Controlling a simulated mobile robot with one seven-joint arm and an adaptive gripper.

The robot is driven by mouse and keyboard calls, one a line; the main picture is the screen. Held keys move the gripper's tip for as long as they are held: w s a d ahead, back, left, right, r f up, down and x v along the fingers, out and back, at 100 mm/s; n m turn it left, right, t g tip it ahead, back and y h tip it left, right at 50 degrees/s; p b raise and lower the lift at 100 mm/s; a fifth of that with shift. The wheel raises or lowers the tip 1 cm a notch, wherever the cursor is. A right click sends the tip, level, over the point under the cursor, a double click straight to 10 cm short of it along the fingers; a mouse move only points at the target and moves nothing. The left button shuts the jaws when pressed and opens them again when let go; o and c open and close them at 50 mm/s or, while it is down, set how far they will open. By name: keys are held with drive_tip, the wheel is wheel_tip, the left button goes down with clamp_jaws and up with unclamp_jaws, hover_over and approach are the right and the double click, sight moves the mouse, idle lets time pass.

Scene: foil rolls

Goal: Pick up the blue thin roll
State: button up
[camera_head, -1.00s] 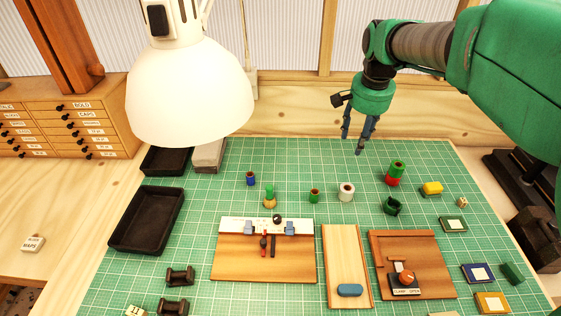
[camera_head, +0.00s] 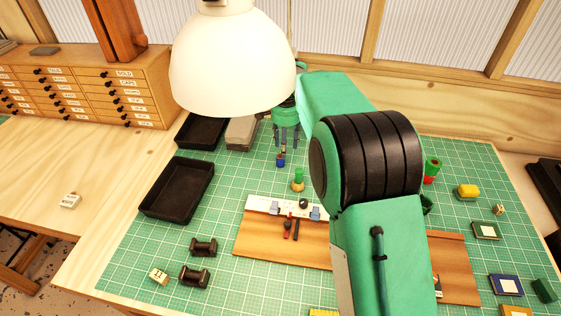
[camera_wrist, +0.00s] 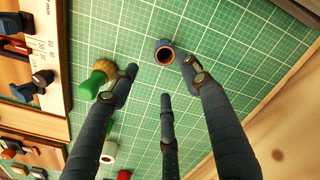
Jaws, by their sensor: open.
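The blue thin roll (camera_head: 281,160) stands upright on the green cutting mat, below my gripper (camera_head: 287,138) in the head view. In the wrist view the roll (camera_wrist: 162,46) shows from above as a blue ring with an orange-brown inner rim and dark hole. My gripper (camera_wrist: 160,78) has its fingers spread and empty. The roll appears just beyond the fingertips, nearest the right-hand finger. Its height above the roll is hard to judge, and I cannot tell whether that finger touches it.
A green-handled brush (camera_wrist: 96,80) stands beside the left finger. A white roll (camera_wrist: 109,150) is lower in the wrist view. A grey block (camera_head: 243,132) and black trays (camera_head: 178,190) lie to the left. The white lamp (camera_head: 232,65) hangs close to my arm.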

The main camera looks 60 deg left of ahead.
sight(280, 157)
drive_tip(key=shift+s+a+f, duration=0.75)
drive_tip(key=shift+f, duration=0.05)
drive_tip(key=shift+f+b, duration=0.5)
drive_tip(key=shift+f, duration=1.95)
drive_tip(key=c, duration=0.9)
